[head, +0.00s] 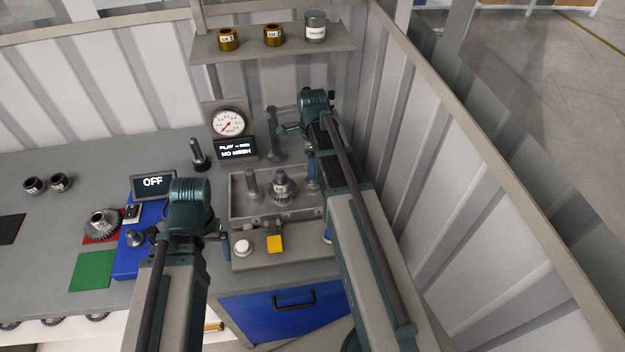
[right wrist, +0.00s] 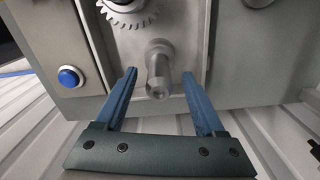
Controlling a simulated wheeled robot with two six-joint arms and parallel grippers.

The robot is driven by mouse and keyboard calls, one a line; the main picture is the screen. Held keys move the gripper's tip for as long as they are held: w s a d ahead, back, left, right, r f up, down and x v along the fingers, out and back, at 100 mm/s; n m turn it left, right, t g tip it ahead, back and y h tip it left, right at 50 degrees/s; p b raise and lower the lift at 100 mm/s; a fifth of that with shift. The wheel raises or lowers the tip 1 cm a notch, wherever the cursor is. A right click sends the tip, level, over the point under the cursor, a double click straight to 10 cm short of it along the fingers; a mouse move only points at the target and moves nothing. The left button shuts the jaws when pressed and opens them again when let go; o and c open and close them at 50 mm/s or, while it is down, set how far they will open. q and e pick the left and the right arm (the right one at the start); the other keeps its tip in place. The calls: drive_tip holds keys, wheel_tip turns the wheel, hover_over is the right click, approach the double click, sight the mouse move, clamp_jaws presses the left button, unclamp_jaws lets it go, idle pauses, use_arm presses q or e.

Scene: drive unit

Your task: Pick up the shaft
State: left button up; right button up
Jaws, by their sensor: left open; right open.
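In the right wrist view the shaft (right wrist: 158,72) lies between the open blue fingers, with space on both sides. My right gripper (head: 296,150) is open; its exact height over the shaft is hard to tell. A grey peg (head: 252,184) and a gear on a hub (head: 282,187) sit in the housing; the gear's teeth also show in the right wrist view (right wrist: 130,12). My left gripper (head: 188,238) is open at the front left, partly hidden behind its arm.
A dark post (head: 198,154) stands left of the gauge (head: 228,122). A blue block (head: 128,262), OFF screen (head: 153,186) and loose gear (head: 101,225) lie left. White (head: 242,247) and yellow (head: 274,244) buttons are in front. Ribbed walls close the back and right.

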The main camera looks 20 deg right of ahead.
wheel_tip(320, 180, down, 3)
drive_tip(key=shift+b, duration=0.95)
drive_tip(key=shift+r, duration=0.15)
drive_tip(key=shift+c, duration=0.5)
use_arm(q)
wheel_tip(320, 180, down, 3)
drive_tip(key=shift+r, duration=0.15)
use_arm(e)
clamp_jaws()
